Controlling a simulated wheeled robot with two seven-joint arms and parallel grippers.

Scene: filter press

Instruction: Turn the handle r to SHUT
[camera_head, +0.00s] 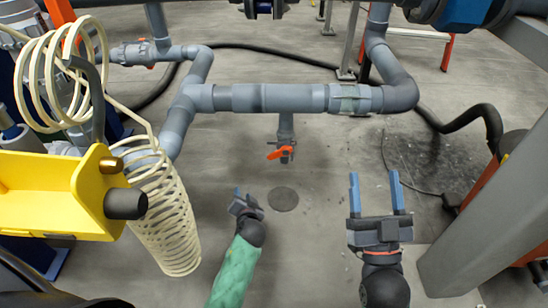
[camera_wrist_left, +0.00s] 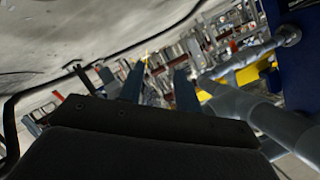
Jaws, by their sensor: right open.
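An orange valve handle (camera_head: 281,153) sits on a short grey stub hanging below the horizontal grey pipe, in the middle of the head view. It slants slightly from horizontal. A second, smaller orange-red handle (camera_head: 150,66) is on the pipe at the upper left; I cannot tell which one is called r. My left gripper (camera_head: 245,194) is below and left of the middle handle, apart from it. In the left wrist view its fingers (camera_wrist_left: 159,80) are spread with nothing clearly held between them. My right gripper (camera_head: 375,182) is open and empty, below and right of the middle handle.
The grey pipe (camera_head: 265,98) runs across above both grippers. Cream coiled hose (camera_head: 170,220) and a yellow bracket (camera_head: 50,190) crowd the left. A grey post (camera_head: 480,220) stands at the right. The floor between the grippers is clear, with a round dark cover (camera_head: 283,199).

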